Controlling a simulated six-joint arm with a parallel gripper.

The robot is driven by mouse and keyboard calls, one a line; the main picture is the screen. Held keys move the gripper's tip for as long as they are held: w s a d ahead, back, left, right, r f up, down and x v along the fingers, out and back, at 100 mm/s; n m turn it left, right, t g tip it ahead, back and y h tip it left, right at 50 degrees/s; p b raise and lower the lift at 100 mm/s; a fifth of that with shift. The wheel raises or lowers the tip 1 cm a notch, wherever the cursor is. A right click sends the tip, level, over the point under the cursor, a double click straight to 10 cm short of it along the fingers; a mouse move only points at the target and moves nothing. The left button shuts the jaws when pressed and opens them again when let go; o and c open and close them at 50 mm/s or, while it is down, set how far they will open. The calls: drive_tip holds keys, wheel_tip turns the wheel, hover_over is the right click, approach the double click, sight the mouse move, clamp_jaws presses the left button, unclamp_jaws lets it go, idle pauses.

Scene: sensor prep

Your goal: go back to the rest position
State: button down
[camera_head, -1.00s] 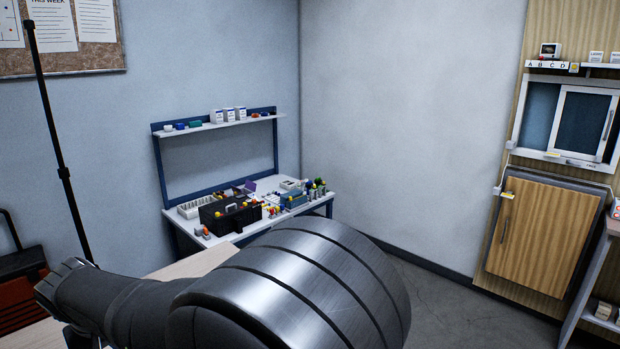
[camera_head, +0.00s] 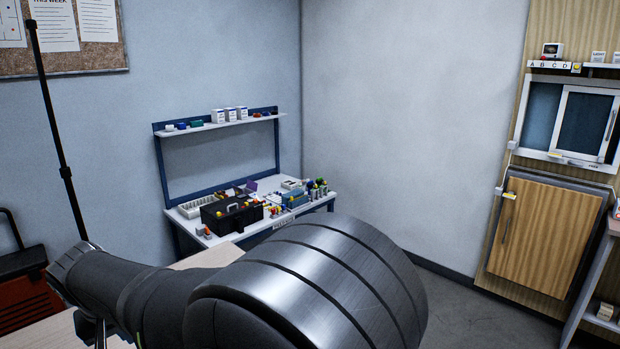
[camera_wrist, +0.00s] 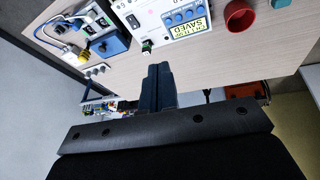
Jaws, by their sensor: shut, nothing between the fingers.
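My gripper (camera_wrist: 158,72) shows in the wrist view with its dark fingers together and nothing between them. It points over a light wooden table (camera_wrist: 215,72). In the head view my arm fills the lower middle and left, and the fingers cannot be made out there.
In the wrist view a white instrument (camera_wrist: 160,25) with blue buttons and a "SAVED" label stands by the fingertips. A blue device (camera_wrist: 108,45) is at left and a red cup (camera_wrist: 239,14) at right. The head view shows a cluttered workbench (camera_head: 215,240) in the corner and a wooden cabinet door (camera_head: 540,240) at right.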

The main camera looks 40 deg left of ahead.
drive_tip(key=w+f+m+h, duration=0.1)
drive_tip(key=w+m+h, duration=0.1)
drive_tip(key=w+m, duration=0.5)
drive_tip(key=shift+w+f+m+g, duration=0.3)
drive_tip(key=shift+w+f, duration=0.05)
drive_tip(key=shift+w, duration=0.9)
drive_tip(key=shift+a, duration=0.1)
drive_tip(key=c, duration=0.6)
unclamp_jaws()
drive_tip(key=shift+c, duration=0.2)
drive_tip(key=o, duration=0.3)
drive_tip(key=shift+a+f+m, duration=0.1)
drive_tip(key=shift+m, duration=0.2)
drive_tip(key=o, duration=0.3)
drive_tip(key=shift+w+a+f+m, duration=0.15)
drive_tip(key=shift+w+a+m, duration=0.1)
drive_tip(key=shift+m, duration=0.45)
drive_tip(key=shift+o, duration=0.2)
wheel_tip(320, 180, down, 11)
drive_tip(key=w+a+m+g, duration=0.1)
drive_tip(key=a+m, duration=0.1)
drive_tip(key=m, duration=0.4)
drive_tip(key=shift+w+a+f+g, duration=0.15)
drive_tip(key=shift+w+a+g, duration=0.15)
drive_tip(key=shift+a, duration=0.1)
